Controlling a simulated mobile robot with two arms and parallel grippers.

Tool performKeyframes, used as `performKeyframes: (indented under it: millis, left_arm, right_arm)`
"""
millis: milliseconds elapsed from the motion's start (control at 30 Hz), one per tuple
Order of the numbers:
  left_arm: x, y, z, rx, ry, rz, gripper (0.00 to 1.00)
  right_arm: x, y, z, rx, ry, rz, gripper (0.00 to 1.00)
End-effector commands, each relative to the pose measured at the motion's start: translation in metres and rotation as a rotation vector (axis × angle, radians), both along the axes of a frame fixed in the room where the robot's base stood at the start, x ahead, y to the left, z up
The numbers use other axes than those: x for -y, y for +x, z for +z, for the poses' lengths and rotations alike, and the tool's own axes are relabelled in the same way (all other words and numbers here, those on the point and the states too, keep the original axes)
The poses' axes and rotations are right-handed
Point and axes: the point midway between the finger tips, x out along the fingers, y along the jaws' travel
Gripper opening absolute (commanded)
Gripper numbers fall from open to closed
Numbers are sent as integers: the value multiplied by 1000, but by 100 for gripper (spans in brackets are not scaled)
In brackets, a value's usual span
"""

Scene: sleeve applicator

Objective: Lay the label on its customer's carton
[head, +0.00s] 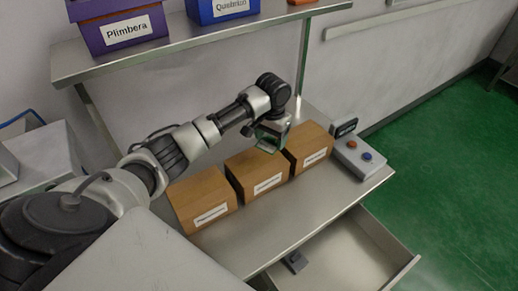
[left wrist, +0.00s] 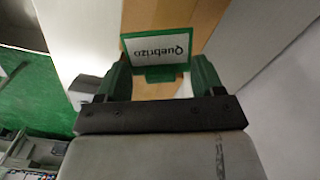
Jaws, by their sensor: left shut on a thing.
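My left gripper (head: 268,146) is shut on a white label with a green edge, which reads "Quebrizo" upside down in the left wrist view (left wrist: 157,46). The fingers (left wrist: 160,82) grip it at a green tab. Three brown cartons stand in a row on the metal table: left (head: 198,192), middle (head: 250,168) and right (head: 312,136). Each has a white name plate on its front, too small to read surely. In the head view the gripper is over the gap between the middle and right cartons and hides part of them. My right gripper is not in view.
A shelf (head: 200,45) above holds a purple bin (head: 110,12) marked "Plimbera" and a blue bin (head: 208,8). An open drawer (head: 350,240) juts out below the table, holding a small dark object (head: 295,262).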

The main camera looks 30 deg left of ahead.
Motion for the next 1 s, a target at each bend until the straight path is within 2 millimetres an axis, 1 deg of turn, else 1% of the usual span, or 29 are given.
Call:
performKeyframes:
  millis: [33,200,333,500,600,967,1000]
  left_arm:
    - [-9,-8,-4,-4,3,1,46]
    - [-22,-21,-17,0,0,0,46]
    - [-24,-24,-26,-2,-1,0,46]
    - [-24,-24,-51,-2,-1,0,46]
    - [-24,-24,-59,0,0,0,46]
    - [-24,-23,-63,0,0,0,46]
    - [-24,-23,-63,0,0,0,71]
  right_arm:
    - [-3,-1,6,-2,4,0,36]
    - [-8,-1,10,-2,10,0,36]
    - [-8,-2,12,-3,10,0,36]
    - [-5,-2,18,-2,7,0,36]
    - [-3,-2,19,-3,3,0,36]
    - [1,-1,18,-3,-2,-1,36]
    - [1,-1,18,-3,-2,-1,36]
